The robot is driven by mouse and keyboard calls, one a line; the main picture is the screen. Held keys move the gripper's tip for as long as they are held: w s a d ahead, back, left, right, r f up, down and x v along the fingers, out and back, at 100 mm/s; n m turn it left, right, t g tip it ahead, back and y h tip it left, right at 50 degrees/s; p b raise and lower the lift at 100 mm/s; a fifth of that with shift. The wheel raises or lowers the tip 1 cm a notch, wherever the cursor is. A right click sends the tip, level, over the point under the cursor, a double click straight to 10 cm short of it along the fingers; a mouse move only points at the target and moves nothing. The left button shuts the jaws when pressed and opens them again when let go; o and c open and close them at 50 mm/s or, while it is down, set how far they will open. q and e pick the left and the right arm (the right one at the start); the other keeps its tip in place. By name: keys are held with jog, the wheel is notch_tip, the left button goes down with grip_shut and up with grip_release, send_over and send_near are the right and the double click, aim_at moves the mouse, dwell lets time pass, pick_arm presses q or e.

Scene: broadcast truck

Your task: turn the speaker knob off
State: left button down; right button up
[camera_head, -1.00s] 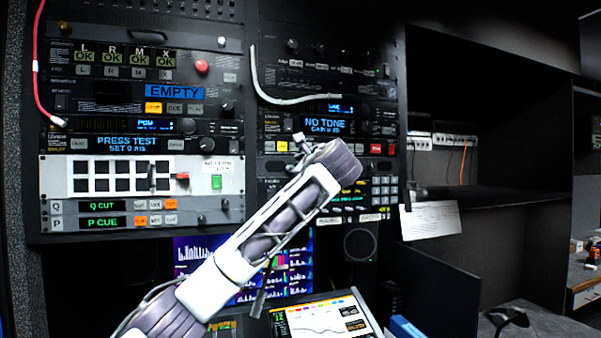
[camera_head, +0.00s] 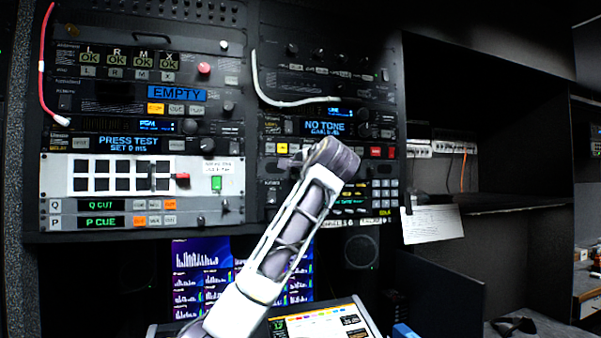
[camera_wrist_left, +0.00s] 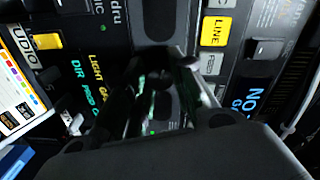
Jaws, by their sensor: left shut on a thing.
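My left arm reaches up from the bottom to the right-hand rack in the head view, and its wrist hides much of the panel below the "NO TONE" display. My left gripper (camera_wrist_left: 160,95) shows in the left wrist view with its dark fingers closed against a dark panel strip, between a yellow LINE button and green lettering. It is shut on a small dark thing, seemingly the speaker knob; the fingers and deep shadow hide most of it, so its turn position cannot be read. My right gripper is in neither view.
The "NO TONE" display (camera_head: 325,128) sits just above my wrist, and a keypad (camera_head: 384,190) is to its right. A white cable (camera_head: 270,95) hangs over the upper rack. A lit monitor (camera_head: 200,265) and a tilted screen (camera_head: 325,322) are below.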

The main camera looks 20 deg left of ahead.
pick_arm(q)
jog(key=n, duration=0.8)
jog(key=f+n+b, duration=0.1)
jog(key=n, duration=0.3)
jog(key=shift+w, duration=0.1)
jog(key=shift+n, duration=0.3)
jog(key=c, duration=1.5)
grip_release()
jog(key=shift+c, duration=0.2)
jog(key=o, duration=0.4)
jog(key=shift+r, duration=0.3)
jog(key=shift+c, duration=0.2)
jog(key=shift+s+d, duration=0.1)
jog(key=shift+s, duration=0.15)
jog(key=v, duration=1.1)
jog(key=shift+s+d, duration=0.25)
jog(key=shift+f, duration=0.15)
